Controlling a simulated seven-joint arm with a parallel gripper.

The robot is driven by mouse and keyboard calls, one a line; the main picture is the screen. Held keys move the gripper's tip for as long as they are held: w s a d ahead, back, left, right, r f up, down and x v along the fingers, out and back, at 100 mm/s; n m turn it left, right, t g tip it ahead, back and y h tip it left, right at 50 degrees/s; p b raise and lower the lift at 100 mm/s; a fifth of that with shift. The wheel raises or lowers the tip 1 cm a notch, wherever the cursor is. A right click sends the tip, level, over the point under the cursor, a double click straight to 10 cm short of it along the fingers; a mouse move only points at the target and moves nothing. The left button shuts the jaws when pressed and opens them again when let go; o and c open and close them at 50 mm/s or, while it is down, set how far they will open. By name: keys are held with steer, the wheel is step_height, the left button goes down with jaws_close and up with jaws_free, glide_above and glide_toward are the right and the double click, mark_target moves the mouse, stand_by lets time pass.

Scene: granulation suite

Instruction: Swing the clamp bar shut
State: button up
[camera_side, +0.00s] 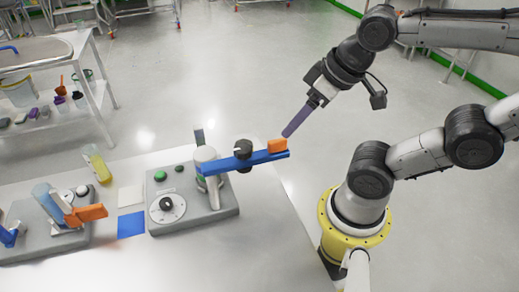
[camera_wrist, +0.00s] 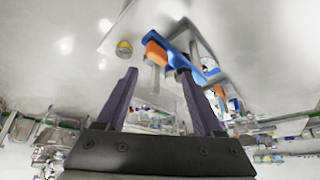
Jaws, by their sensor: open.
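The clamp bar (camera_side: 242,162) is a long blue bar with a black knob (camera_side: 243,149) on it and an orange block (camera_side: 277,146) at its right end. It reaches out past the right side of a grey base plate (camera_side: 220,214) from a white post (camera_side: 207,172). In the wrist view the blue bar (camera_wrist: 182,40) and orange block (camera_wrist: 156,53) show beyond the fingers. My gripper (camera_side: 287,134) has its fingertips by the orange block in the side view; I cannot tell whether they touch. The wrist view shows my gripper (camera_wrist: 157,73) open, with nothing held between its fingers.
The base plate also carries a dial (camera_side: 167,208) and green buttons. A second fixture with an orange handle (camera_side: 86,214) stands at the left. A trolley (camera_side: 75,115) stands behind left.

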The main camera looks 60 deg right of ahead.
steer(key=m, duration=0.1)
steer(key=s+m, duration=0.1)
steer(key=m, duration=0.1)
steer(key=shift+d+g, duration=0.3)
steer(key=shift+g, duration=0.1)
steer(key=c, duration=0.5)
steer(key=m, duration=0.2)
steer(key=s+m+g, duration=0.1)
steer(key=m, duration=0.1)
steer(key=shift+s+d+r+h, duration=0.1)
steer(key=shift+d+h, duration=0.15)
steer(key=shift+h, duration=0.15)
steer(key=c, duration=0.4)
steer(key=shift+s+a+r+m+g, duration=0.1)
steer(key=shift+s+m+g, duration=0.1)
steer(key=shift+m+g, duration=0.35)
jaws_close()
steer(key=h, duration=0.2)
glide_toward(281, 155)
steer(key=s+a+r, duration=0.4)
steer(key=shift+t, duration=0.25)
steer(key=shift+w+d+f, duration=0.85)
steer(key=shift+f, duration=0.7)
steer(key=shift+w+d+f, duration=0.9)
steer(key=shift+f, duration=0.65)
steer(key=shift+w+d+f, duration=0.85)
steer(key=shift+f, duration=0.7)
